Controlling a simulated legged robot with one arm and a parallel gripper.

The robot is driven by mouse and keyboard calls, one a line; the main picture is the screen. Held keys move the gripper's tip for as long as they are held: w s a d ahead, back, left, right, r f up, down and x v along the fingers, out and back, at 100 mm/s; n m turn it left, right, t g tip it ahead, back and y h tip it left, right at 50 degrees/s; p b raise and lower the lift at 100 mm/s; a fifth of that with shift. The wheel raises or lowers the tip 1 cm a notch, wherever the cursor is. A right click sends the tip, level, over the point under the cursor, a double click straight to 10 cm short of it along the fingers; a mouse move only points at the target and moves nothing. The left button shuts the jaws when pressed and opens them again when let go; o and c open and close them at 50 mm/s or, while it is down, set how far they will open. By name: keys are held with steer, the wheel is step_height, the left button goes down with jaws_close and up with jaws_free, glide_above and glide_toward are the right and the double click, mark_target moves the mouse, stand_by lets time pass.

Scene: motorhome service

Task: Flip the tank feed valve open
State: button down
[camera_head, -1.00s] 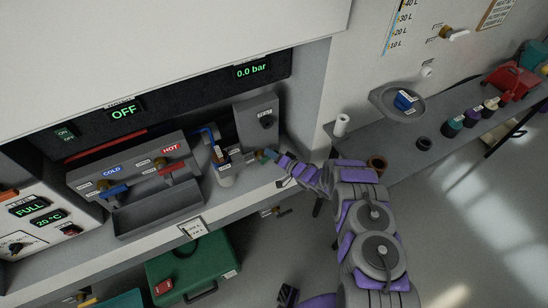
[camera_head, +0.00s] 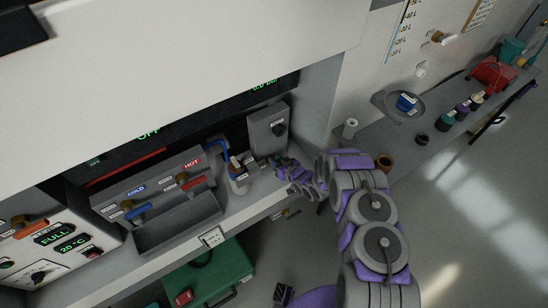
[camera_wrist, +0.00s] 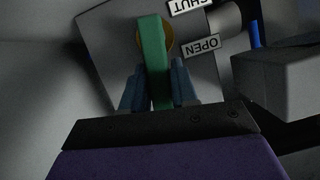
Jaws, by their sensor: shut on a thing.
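The tank feed valve's green lever (camera_wrist: 153,70) runs up the middle of the wrist view, over a brass pivot (camera_wrist: 167,38) on a grey plate (camera_wrist: 112,48). A SHUT label (camera_wrist: 187,5) and an OPEN label (camera_wrist: 201,44) sit to the right of the lever. My gripper (camera_wrist: 157,82) is shut on the lever, one blue-grey finger on each side. In the head view my gripper (camera_head: 277,163) is at the right end of the service bay shelf, beneath a grey box (camera_head: 268,130). There the lever is too small and covered to read its position.
COLD and HOT taps with a blue lever (camera_head: 138,211) and a red lever (camera_head: 194,184) are farther left. A green case (camera_head: 225,270) is below the shelf. A side bench with bottles and a bowl is at right.

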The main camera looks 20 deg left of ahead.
steer(key=shift+s+a+f+n+h+p, duration=0.2)
steer(key=shift+s+n+h+p, duration=0.1)
steer(key=shift+s+n+p, duration=0.15)
steer(key=shift+t, duration=0.3)
steer(key=c, duration=1.2)
jaws_free()
steer(key=shift+f, duration=0.15)
steer(key=shift+o, duration=1.2)
steer(key=shift+w+a, duration=0.1)
steer(key=shift+a, duration=0.1)
steer(key=shift+r, duration=0.2)
steer(key=shift+d, duration=0.15)
steer(key=shift+d+r, duration=0.15)
steer(key=shift+d, duration=0.05)
steer(key=p+v, duration=0.1)
steer(key=v, duration=1.5)
steer(key=shift+s, duration=0.4)
